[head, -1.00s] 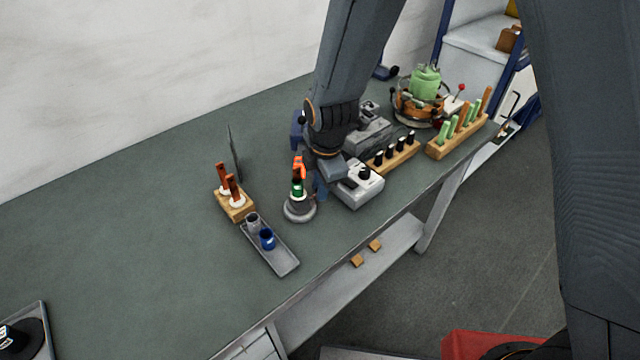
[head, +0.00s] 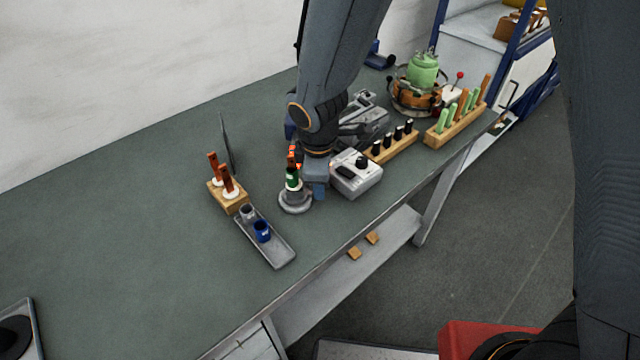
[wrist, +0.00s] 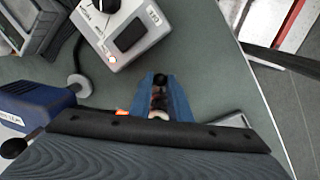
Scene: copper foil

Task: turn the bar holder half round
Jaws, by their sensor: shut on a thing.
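The bar holder (head: 292,178) stands upright on a round grey base (head: 295,203) near the middle of the bench. It shows a dark green band with orange above. My gripper (head: 308,187) reaches down beside it from the right and is shut on it. In the wrist view my gripper's blue fingers (wrist: 169,97) have a narrow dark and copper-coloured piece with a pale collar between them. The fingers and wrist hide much of the holder there.
A grey box with a black knob (head: 356,174) stands close to my gripper's right. To the left are a wooden block with copper-coloured bars (head: 229,205) and a grey tray (head: 283,257) with two cups.

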